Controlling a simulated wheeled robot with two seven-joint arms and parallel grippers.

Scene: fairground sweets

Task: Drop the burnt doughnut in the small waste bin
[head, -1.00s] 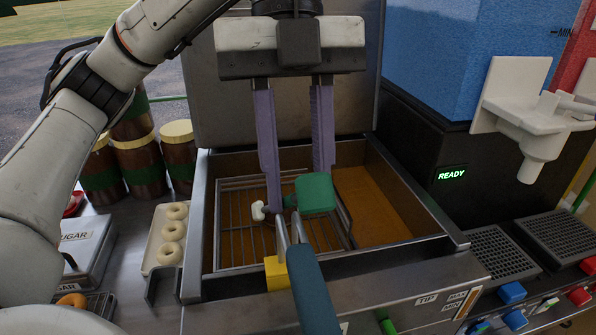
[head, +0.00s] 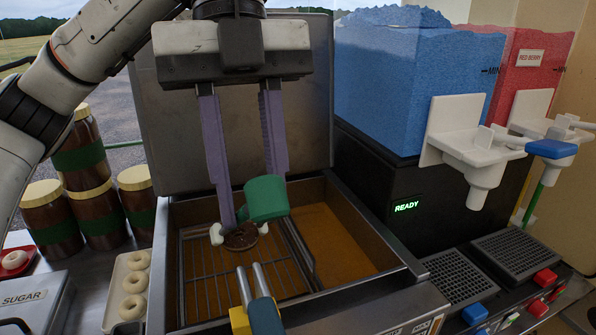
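My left gripper (head: 252,200) comes down over the fryer, its long purple fingers on either side of a green-ended tool (head: 266,199), which moves with it. Part of the tool is hidden by the fingers. White tips (head: 216,234) show at the tool's lower end. A dark brown round piece (head: 240,238), looking like the burnt doughnut, is between these tips, above the fryer's wire basket (head: 205,285). I cannot tell whether it is clear of the wires. My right gripper and the small waste bin are not in view.
The open fryer (head: 335,290) has a raised lid (head: 160,110) behind. The basket's blue handle (head: 266,316) juts forward. A white tray (head: 112,322) of pale doughnuts, a sugar box (head: 30,300) and jars (head: 50,225) stand left. Syrup dispensers (head: 470,150) stand right.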

